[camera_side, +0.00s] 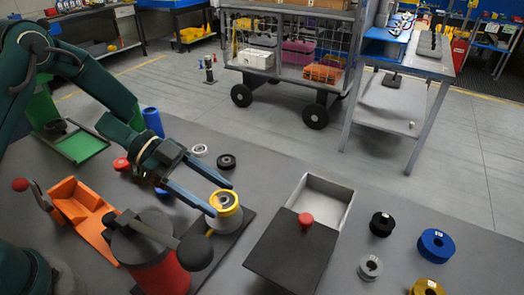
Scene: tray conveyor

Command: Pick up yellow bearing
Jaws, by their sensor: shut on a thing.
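The yellow bearing (221,197) is a yellow ring with a pale metallic centre. It sits at the top of a light grey round stand (226,220) on a dark plate (240,231), near the middle of the table. My gripper (222,200) has come in from the upper left, and its two blue fingers are shut on the yellow bearing, one on each side. I cannot tell whether the bearing is touching the stand or slightly above it. A second yellow ring (427,287) lies at the bottom right, partly cut off by the picture edge.
A grey box with a dark sliding lid and red knob (306,220) stands to the right. Black (382,224), blue (436,246) and grey (370,267) rings lie beyond it. A red pot with a dark lid (165,275) and an orange holder (82,210) stand left.

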